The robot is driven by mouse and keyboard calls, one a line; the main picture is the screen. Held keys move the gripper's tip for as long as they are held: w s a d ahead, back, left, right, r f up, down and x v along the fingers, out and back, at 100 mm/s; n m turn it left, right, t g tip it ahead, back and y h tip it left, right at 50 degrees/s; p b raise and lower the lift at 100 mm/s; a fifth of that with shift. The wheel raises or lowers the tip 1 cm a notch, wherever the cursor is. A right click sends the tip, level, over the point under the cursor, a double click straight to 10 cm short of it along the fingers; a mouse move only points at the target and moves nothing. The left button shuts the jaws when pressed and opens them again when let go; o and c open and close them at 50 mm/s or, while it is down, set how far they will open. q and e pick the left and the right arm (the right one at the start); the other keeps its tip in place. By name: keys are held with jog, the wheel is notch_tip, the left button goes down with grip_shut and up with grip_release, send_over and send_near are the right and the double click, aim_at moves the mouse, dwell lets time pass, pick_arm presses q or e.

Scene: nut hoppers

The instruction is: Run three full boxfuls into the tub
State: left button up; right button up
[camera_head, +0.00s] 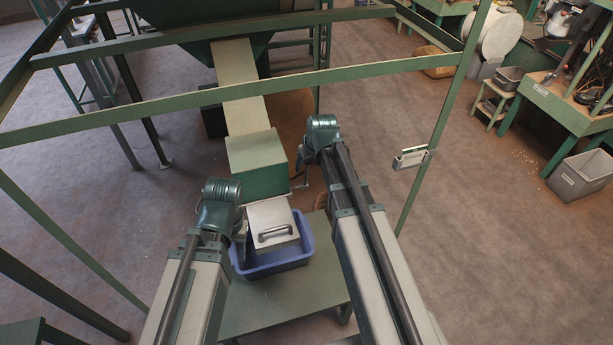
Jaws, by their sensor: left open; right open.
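My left gripper (241,232) is open beside the flap's left side, near the tub's rim. My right gripper (299,174) is open near the box's right side. Their fingers are small and partly hidden behind my wrists.
The tub rests on a green stand (285,300). A green hopper (200,18) is above the chute. Green frame bars (230,95) cross in front, with a post (436,130) at right carrying a small metal holder (411,159). A grey bin (582,176) stands far right; floor between is clear.

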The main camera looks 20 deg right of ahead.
aim_at(307, 168)
jog(key=b+x, duration=0.2)
jog(key=x, duration=0.1)
jog(key=shift+w+f, duration=0.15)
jog(key=shift+f, duration=0.2)
pick_arm(q)
notch_tip(307, 168, down, 4)
jog(key=shift+r, duration=0.25)
pick_arm(e)
grip_shut()
dwell(0.7)
